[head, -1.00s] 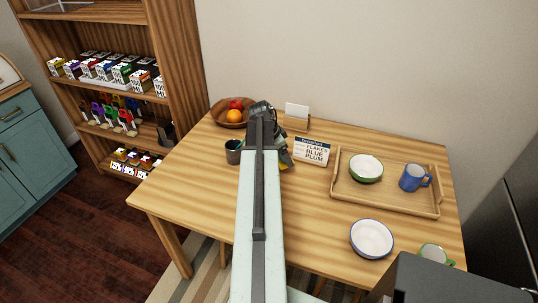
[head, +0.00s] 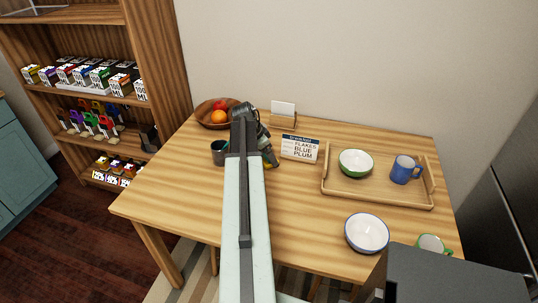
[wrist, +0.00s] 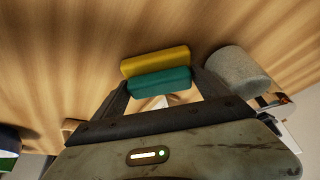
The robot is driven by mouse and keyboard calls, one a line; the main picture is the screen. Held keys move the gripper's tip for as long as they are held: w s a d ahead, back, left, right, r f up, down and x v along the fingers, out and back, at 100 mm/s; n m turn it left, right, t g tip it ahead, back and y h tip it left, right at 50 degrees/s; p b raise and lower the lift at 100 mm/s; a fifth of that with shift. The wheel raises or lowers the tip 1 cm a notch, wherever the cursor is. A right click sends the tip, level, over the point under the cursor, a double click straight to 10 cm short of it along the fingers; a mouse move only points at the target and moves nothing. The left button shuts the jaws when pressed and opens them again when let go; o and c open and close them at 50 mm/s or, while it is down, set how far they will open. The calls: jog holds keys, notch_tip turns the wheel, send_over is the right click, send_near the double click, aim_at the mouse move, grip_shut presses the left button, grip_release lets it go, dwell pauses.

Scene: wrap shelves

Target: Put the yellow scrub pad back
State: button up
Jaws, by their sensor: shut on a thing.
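The scrub pad (wrist: 155,60) shows in the wrist view as a block with a yellow layer and a teal-green layer. My gripper (wrist: 158,82) is shut on it, one finger at each end. Wood grain lies behind the pad; I cannot tell how far the pad is above it. In the head view my gripper (head: 268,157) is over the back left of the table (head: 185,208), between the dark cup and the menu card.
A dark cup (head: 218,153) and a fruit bowl (head: 208,122) stand left of my arm. A menu card (head: 300,149) and a tray (head: 375,192) with a bowl and blue mug are right. A white-blue bowl (head: 367,233) stands in front. A shelf (head: 160,75) is at left.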

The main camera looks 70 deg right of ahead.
jog(key=o, duration=0.9)
jog(key=shift+r+p, duration=0.45)
jog(key=shift+p, duration=0.15)
jog(key=p+v, duration=1)
jog(key=v, duration=0.1)
jog(key=shift+r, duration=0.15)
